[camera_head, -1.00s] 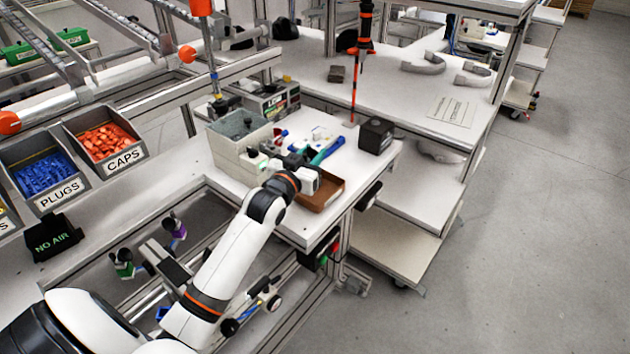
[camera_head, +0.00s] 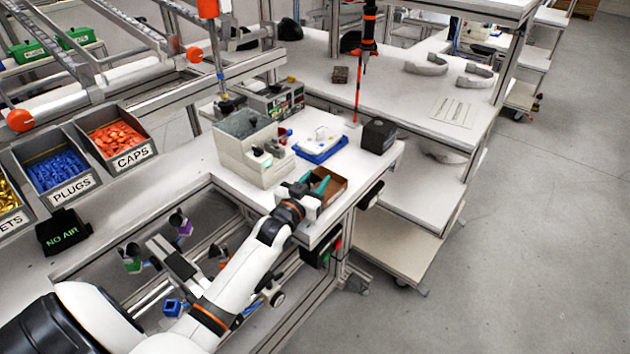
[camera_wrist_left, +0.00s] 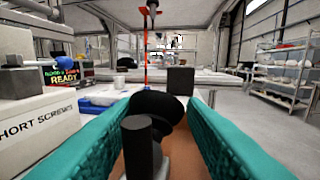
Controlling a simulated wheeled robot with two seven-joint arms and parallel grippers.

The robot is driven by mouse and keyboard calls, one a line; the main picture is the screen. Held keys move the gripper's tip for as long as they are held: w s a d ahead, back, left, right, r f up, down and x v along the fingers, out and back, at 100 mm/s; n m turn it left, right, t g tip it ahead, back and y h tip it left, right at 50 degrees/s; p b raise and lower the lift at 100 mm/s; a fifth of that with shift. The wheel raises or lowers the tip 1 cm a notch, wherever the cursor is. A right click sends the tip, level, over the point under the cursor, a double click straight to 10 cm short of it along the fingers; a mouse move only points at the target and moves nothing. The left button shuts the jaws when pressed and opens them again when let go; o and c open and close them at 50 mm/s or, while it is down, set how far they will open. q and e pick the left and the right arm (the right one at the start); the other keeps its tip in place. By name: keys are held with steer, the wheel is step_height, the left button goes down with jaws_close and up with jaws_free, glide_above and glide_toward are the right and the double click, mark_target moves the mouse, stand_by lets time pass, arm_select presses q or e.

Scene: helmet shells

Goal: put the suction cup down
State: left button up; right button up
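The black suction cup (camera_wrist_left: 165,105) shows in the left wrist view, tilted, with a dark upright stem (camera_wrist_left: 138,145) nearer the camera. In the head view my left gripper (camera_head: 320,187) is low over the brown open tray (camera_head: 336,190) at the bench's front right corner. The cup is hidden there by the gripper. The tray's brown floor (camera_wrist_left: 195,145) shows between the fingers. My right gripper is not in view.
A pale bin labelled short screws (camera_wrist_left: 38,125) stands left of the gripper. A blue tray with white parts (camera_head: 320,145) lies behind, with a black box (camera_head: 378,135) to its right. A red-striped pole (camera_head: 358,95) stands behind the bench.

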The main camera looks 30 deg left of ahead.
arm_select(q)
steer(key=shift+o, duration=1.1)
steer(key=shift+s+r, duration=0.1)
steer(key=shift+r, duration=0.1)
steer(key=s+p, duration=0.2)
steer(key=s, duration=0.1)
steer(key=s+p, duration=0.1)
steer(key=s, duration=0.3)
steer(key=s+d+p, duration=0.1)
steer(key=s+p, duration=0.1)
steer(key=s, duration=0.1)
steer(key=shift+s+p, duration=0.3)
steer(key=shift+s+d+f, duration=0.1)
steer(key=shift+s+f, duration=0.05)
steer(key=shift+s, duration=0.5)
